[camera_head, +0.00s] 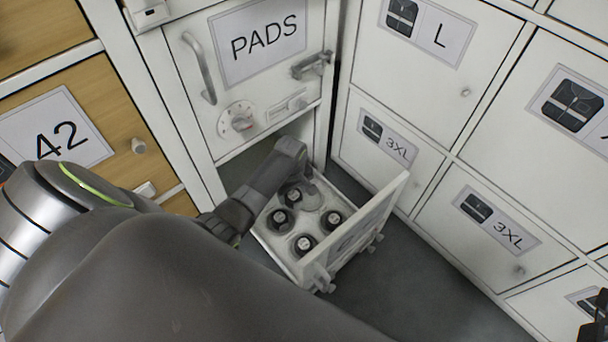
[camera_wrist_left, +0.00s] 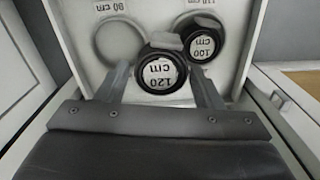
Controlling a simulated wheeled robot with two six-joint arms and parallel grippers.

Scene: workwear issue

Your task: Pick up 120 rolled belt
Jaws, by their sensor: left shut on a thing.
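The 120 rolled belt (camera_wrist_left: 162,72), a black coil with a white "120 cm" label upside down, sits between the two fingers of my left gripper (camera_wrist_left: 160,84) in the left wrist view. The gripper is shut on it. In the head view my left gripper (camera_head: 298,182) reaches down over the back of an open drawer (camera_head: 274,248) holding several black rolled belts. A belt marked "100 cm" (camera_wrist_left: 203,42) lies just behind right of the held one. Whether the held belt is clear of the drawer floor is unclear.
A round empty recess (camera_wrist_left: 120,40) lies by the "90 cm" label. The drawer front (camera_head: 362,228) stands out into the aisle. The PADS locker (camera_head: 262,70) is above, and white lockers (camera_head: 440,120) stand close at right. Grey floor (camera_head: 430,285) is clear. A dark part shows at the lower right edge.

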